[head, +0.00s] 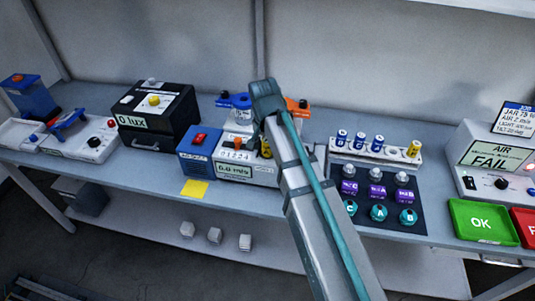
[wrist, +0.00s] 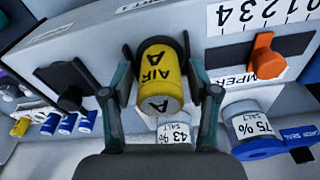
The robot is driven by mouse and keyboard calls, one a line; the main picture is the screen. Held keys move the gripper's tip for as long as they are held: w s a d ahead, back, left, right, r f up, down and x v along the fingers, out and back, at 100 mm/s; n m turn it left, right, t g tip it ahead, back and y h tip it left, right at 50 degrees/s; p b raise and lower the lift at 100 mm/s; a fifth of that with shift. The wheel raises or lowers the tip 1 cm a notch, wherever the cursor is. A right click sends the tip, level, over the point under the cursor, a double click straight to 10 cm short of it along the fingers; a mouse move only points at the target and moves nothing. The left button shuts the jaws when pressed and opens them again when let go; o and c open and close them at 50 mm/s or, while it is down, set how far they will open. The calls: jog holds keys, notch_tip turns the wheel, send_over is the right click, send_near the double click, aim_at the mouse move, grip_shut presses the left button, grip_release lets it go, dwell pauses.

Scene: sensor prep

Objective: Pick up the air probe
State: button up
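The air probe (wrist: 160,78) is a yellow cylinder marked "AIR A", seated in a dark round holder in the panel of a light grey unit in the wrist view. It also shows in the head view (head: 265,149), mostly hidden by my arm. My gripper (wrist: 159,68) is open, with one finger on each side of the probe. Small gaps show between the fingers and the yellow body, so it looks not gripped.
A rack (head: 375,151) at right holds blue cylinders and another yellow one (head: 413,149).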

grip_shut()
jog(key=shift+r, duration=0.15)
